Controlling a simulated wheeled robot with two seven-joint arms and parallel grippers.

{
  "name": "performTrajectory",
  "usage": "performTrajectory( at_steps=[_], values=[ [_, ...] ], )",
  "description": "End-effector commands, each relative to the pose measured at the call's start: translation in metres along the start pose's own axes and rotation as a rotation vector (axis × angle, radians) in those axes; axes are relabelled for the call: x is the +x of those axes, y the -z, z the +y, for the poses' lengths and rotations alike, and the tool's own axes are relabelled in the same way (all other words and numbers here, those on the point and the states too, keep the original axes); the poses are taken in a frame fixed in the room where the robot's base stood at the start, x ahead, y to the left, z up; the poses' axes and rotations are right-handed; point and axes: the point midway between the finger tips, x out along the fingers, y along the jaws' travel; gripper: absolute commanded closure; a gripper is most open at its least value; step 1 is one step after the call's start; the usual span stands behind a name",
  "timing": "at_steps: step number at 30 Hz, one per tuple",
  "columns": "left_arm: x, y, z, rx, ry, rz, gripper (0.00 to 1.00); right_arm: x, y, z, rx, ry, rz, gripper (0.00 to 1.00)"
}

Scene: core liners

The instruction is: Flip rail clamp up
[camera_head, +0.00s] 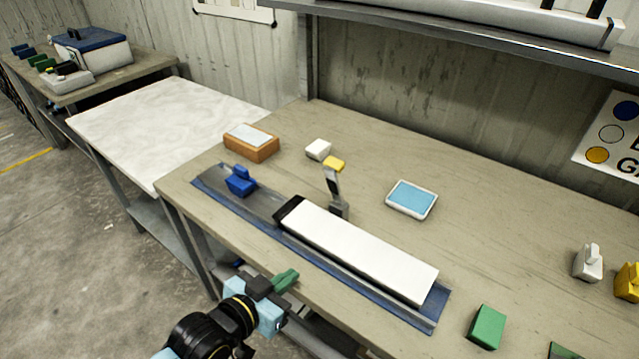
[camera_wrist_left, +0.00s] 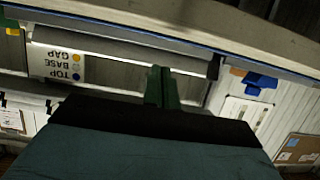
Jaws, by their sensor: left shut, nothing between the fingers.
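The long white block (camera_head: 360,252), with a black end, lies in the blue rail tray (camera_head: 428,318). A blue block (camera_head: 240,181) sits at the tray's left part. My left gripper (camera_head: 287,280) is shut and empty, in front of the bench's near edge and apart from the clamp. Its green fingers (camera_wrist_left: 162,88) are together in the left wrist view, where the clamp does not show. My right gripper is out of view.
An orange box (camera_head: 262,152), a small white block (camera_head: 318,149) and a blue-topped pad (camera_head: 411,198) stand behind the tray. A green block (camera_head: 487,327) lies at the front right. An overhead shelf (camera_head: 470,44) spans the back. The bench's middle right is clear.

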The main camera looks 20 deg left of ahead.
Motion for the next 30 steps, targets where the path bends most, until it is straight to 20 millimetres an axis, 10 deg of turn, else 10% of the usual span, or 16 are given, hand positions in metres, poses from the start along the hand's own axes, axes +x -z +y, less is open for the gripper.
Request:
performTrajectory(
  at_steps=[12, 20, 30],
  values=[
    [0.001, 0.064, -0.028, 0.002, -0.018, 0.606, 1.00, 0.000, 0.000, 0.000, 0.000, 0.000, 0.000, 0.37],
    [0.002, 0.079, -0.034, -0.001, -0.013, 0.693, 1.00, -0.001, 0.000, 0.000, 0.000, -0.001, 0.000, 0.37],
    [0.053, 0.122, -0.032, 0.000, -0.013, 0.693, 1.00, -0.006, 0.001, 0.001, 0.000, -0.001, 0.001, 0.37]
  ],
)
